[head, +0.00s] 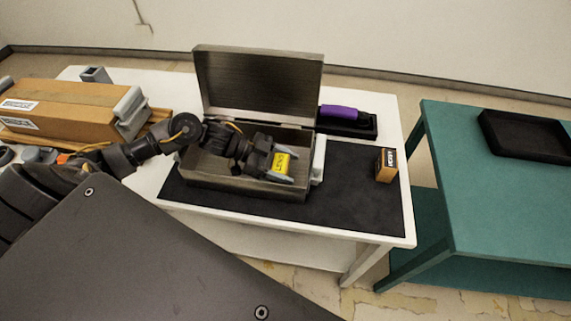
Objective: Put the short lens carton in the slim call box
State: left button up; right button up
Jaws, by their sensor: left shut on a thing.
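The short lens carton (282,162), small and yellow with dark print, is between the grey fingers of my left gripper (281,167). The gripper is shut on it. The slim call box, which I take to be the grey metal box (220,180), stands on the dark mat with its lid (258,85) raised at the back. My left gripper is over the right part of its opening, with the arm crossing from the left. I cannot tell whether the carton touches the box floor. My right gripper is not in view.
A taller orange and black carton (386,165) stands on the mat (345,190) at right. A purple item (343,113) lies in a black tray behind. A brown box (70,105) is at left. A green table (500,200) holds an empty black tray (530,137).

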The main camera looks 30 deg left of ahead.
pick_arm(q)
jog(key=shift+f, duration=0.1)
jog(key=shift+f, duration=0.1)
jog(key=o, duration=1)
jog(key=shift+r, duration=0.25)
jog(key=b+v, duration=0.1)
jog(key=v, duration=1.1)
jog(key=shift+b, duration=0.3)
